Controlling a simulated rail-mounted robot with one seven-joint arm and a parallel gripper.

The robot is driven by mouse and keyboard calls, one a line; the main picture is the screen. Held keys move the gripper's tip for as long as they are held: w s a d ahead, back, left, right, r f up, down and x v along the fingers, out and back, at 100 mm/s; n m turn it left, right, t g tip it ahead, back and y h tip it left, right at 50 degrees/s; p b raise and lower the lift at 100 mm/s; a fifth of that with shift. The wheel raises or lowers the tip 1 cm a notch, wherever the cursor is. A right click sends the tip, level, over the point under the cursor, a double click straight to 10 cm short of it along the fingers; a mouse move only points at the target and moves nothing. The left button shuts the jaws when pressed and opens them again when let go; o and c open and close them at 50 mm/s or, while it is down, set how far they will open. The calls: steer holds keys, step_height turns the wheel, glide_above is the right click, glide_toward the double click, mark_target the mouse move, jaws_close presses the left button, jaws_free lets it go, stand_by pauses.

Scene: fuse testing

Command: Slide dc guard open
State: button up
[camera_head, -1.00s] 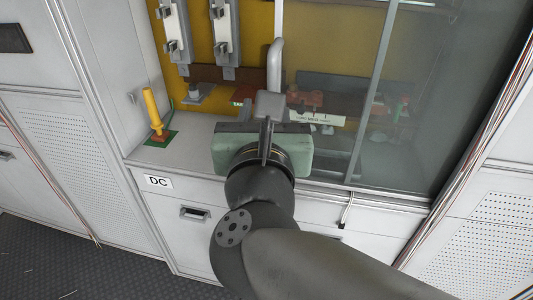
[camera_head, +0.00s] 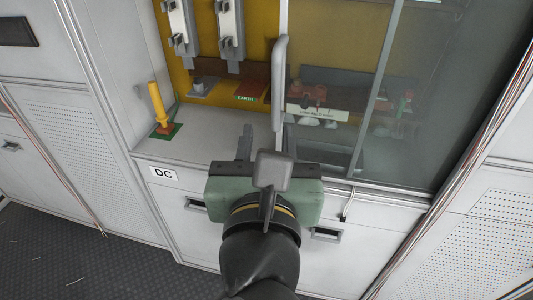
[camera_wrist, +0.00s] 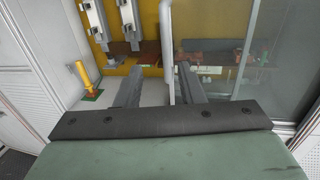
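The DC guard is a clear, framed sliding panel (camera_head: 335,75) across the right part of the DC cabinet; the left part stands uncovered. Its long grey vertical handle (camera_head: 279,85) is on its left edge, and the handle also shows in the wrist view (camera_wrist: 167,50). My gripper (camera_head: 267,140) is open and empty, low in front of the cabinet. In the wrist view, the handle's lower end appears between my two fingers (camera_wrist: 158,85), closer to the right one. I cannot tell whether either finger touches it.
A yellow upright handle (camera_head: 157,104) stands on the ledge (camera_head: 190,148) at the left, near a "DC" label (camera_head: 163,173). Metal fuse holders (camera_head: 230,35) hang on the yellow back panel. Drawers with recessed pulls (camera_head: 326,234) lie below. Cables run down the right.

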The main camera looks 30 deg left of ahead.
steer(key=shift+p+v, duration=0.45)
steer(key=shift+v, duration=1.25)
